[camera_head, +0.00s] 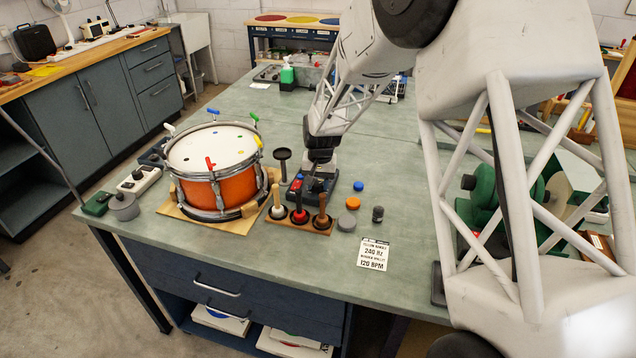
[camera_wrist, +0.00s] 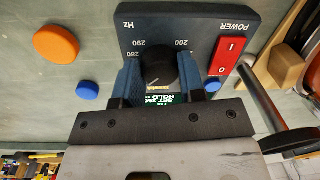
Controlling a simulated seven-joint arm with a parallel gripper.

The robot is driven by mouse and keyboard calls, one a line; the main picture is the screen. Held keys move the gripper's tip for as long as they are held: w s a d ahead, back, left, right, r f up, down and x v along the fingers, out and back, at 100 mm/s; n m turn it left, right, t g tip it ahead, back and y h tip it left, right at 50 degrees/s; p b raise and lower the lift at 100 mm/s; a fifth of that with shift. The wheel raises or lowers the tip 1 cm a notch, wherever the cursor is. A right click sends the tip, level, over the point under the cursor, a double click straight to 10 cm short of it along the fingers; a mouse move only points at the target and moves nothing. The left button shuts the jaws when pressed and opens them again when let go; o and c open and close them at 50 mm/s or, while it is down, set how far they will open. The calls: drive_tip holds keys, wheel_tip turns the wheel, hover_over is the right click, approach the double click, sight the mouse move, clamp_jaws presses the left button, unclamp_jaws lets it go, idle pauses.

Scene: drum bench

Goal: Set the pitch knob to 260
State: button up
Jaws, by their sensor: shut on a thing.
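The tuner box (camera_head: 296,190) stands on the bench right of the drum; it also shows from above in the wrist view (camera_wrist: 205,22). Its dark round pitch knob (camera_wrist: 160,66) sits in a scale marked Hz; 280, 290 and 200 are readable, and other numbers are hidden. My gripper (camera_wrist: 160,76) is shut on the knob, one blue-grey finger on each side. The knob's pointer setting is not clear. In the head view my gripper (camera_head: 319,165) reaches down to the box.
A red POWER switch (camera_wrist: 227,55) is close beside the knob. The orange drum (camera_head: 210,190) stands left, mallets (camera_head: 299,215) in front. Loose discs (camera_head: 352,203) lie right. A card (camera_head: 373,254) reads 240 Hz and 120 BPM. The bench front is mostly clear.

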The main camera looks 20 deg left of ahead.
sight(320, 184)
idle(0.4)
drive_tip(key=o, duration=0.9)
drive_tip(key=shift+d+r, duration=0.2)
drive_tip(key=shift+r, duration=3.7)
